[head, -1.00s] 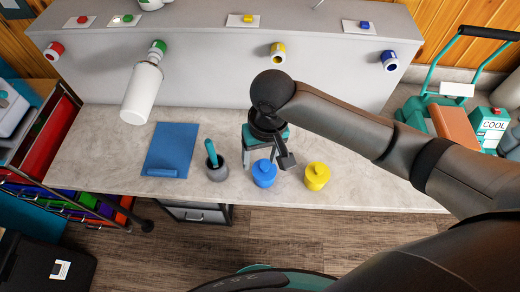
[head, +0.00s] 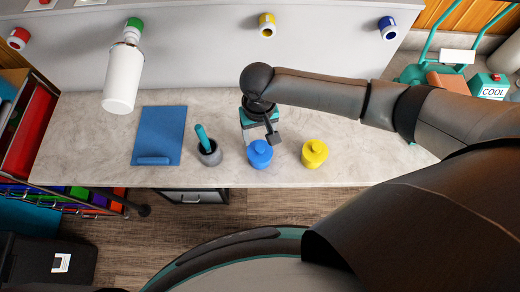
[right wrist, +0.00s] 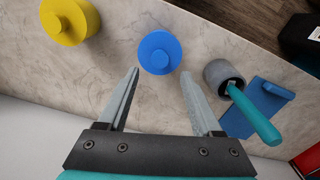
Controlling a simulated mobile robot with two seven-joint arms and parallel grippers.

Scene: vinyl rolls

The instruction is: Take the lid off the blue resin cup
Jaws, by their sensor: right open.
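The blue resin cup (head: 260,154) stands upright on the counter near its front edge, with its blue knobbed lid (right wrist: 158,54) on top. My right gripper (head: 259,134) is just behind the cup in the head view. In the right wrist view the gripper (right wrist: 160,78) is open and empty, its two fingers apart and pointing toward the cup on either side. The fingertips look close to the cup, but I cannot tell whether they touch it. My left gripper is not in view.
A yellow lidded cup (head: 314,153) stands to the right of the blue one. A grey pot (head: 210,153) with a teal-handled tool is to the left, then a blue mat (head: 160,132).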

